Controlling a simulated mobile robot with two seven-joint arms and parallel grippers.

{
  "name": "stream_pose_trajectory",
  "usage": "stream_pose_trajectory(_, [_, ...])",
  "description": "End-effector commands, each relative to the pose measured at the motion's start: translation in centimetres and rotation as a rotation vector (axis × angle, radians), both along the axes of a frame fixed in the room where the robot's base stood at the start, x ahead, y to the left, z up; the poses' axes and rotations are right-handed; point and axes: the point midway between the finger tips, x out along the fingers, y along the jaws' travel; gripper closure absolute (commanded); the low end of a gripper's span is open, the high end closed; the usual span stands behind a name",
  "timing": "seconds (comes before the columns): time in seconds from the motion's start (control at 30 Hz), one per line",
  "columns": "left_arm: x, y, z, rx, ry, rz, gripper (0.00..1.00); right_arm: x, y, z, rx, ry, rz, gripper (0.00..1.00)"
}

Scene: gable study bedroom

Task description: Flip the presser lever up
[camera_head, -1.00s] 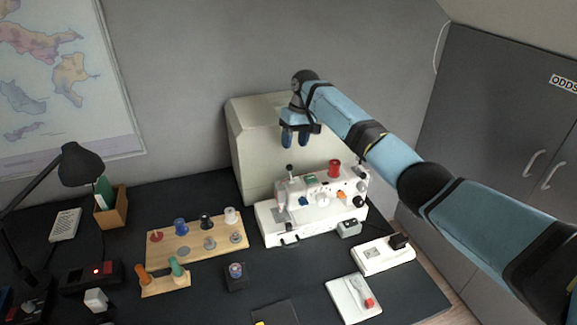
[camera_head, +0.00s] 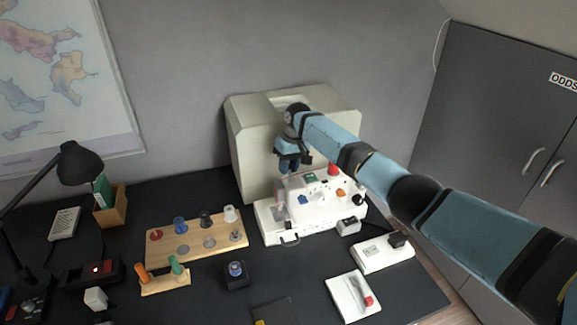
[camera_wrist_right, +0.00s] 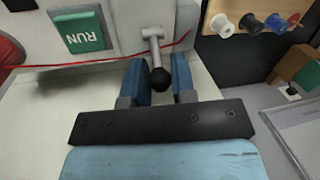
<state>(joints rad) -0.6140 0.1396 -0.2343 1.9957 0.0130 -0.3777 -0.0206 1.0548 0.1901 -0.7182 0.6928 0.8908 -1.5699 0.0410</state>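The white sewing machine (camera_head: 320,212) stands on the dark desk. Its presser lever (camera_wrist_right: 153,52) shows in the right wrist view as a pale metal stem ending in a black ball knob. My right gripper (camera_wrist_right: 158,82) is open, with one blue finger on each side of the knob and gaps beside it. In the head view my right gripper (camera_head: 290,165) is above the left part of the machine and hides the lever. My left gripper is not in view.
A cream machine cover (camera_head: 245,140) stands close behind the machine. A red thread (camera_wrist_right: 70,66) crosses near the lever, beside a green RUN button (camera_wrist_right: 82,32). A wooden spool board (camera_head: 185,247) lies left of the machine, and a desk lamp (camera_head: 80,163) further left.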

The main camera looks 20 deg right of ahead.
Motion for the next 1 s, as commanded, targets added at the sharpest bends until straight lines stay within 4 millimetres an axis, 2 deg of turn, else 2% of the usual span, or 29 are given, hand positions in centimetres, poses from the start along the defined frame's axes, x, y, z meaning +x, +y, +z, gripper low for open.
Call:
stream_pose_trajectory(0.03, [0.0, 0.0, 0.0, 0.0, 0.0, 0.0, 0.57, 0.0, 0.0, 0.0, 0.0, 0.0, 0.0, 0.87])
stream_pose_trajectory(0.1, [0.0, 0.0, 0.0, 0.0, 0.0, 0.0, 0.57, 0.0, 0.0, 0.0, 0.0, 0.0, 0.0, 1.0])
stream_pose_trajectory(0.27, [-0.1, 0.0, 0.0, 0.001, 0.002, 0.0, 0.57, 0.0, 0.0, 0.1, 0.0, -0.004, 0.0, 1.0])
stream_pose_trajectory(0.43, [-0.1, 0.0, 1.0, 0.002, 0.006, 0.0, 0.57, -0.2, 0.0, 0.5, 0.002, -0.039, 0.002, 1.0])
stream_pose_trajectory(0.8, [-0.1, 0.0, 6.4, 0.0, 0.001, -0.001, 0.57, -1.4, -0.1, 1.3, 0.011, -0.288, 0.001, 1.0])
stream_pose_trajectory(1.0, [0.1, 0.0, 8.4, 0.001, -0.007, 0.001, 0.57, -2.2, -0.1, 1.1, 0.018, -0.479, 0.001, 1.0])
